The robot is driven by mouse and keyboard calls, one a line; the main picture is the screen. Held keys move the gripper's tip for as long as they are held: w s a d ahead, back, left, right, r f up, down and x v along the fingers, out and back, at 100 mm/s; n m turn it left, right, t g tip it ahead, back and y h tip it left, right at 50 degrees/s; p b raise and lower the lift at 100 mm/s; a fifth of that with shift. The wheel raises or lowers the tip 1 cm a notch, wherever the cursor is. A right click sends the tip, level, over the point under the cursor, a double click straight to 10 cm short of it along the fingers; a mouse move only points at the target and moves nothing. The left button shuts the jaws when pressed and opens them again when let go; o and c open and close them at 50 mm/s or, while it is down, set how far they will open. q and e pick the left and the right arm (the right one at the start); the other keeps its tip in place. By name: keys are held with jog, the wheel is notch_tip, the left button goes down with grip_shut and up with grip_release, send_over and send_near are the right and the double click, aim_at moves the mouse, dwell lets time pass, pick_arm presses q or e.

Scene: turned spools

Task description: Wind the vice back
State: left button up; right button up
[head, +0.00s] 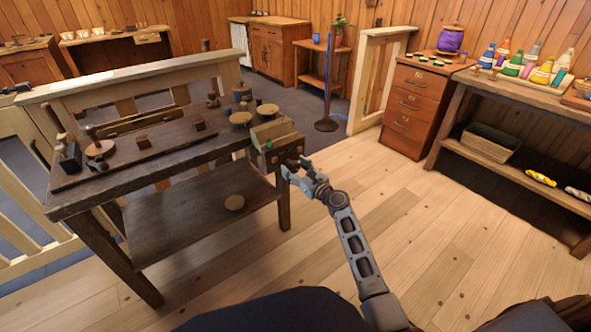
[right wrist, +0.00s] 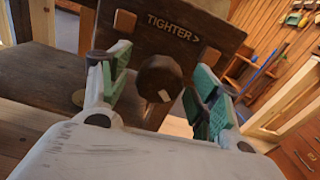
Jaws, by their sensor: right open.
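The wooden vice (head: 276,133) is fixed to the right end of the dark workbench (head: 160,145). In the right wrist view its dark front plate (right wrist: 190,35) carries the word "TIGHTER" and an arrow pointing right. A round dark knob (right wrist: 160,78) with a small pale mark stands out from the plate. My right gripper (head: 302,172) is at the vice's front. In the right wrist view, its green-padded fingers (right wrist: 158,88) are open, one on each side of the knob, with visible gaps. My left gripper is not in view.
Turned wooden pieces and tools lie on the benchtop. A pale rail (head: 130,78) runs behind the bench. A drawer cabinet (head: 418,108) and a shelf table with bottles stand at right. The floor between is clear.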

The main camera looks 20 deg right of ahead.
jog(key=shift+c, duration=0.5)
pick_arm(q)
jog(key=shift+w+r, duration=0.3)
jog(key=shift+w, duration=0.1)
pick_arm(e)
jog(key=c, duration=0.9)
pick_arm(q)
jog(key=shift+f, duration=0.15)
pick_arm(e)
jog(key=shift+n, duration=0.3)
jog(key=shift+c, duration=0.2)
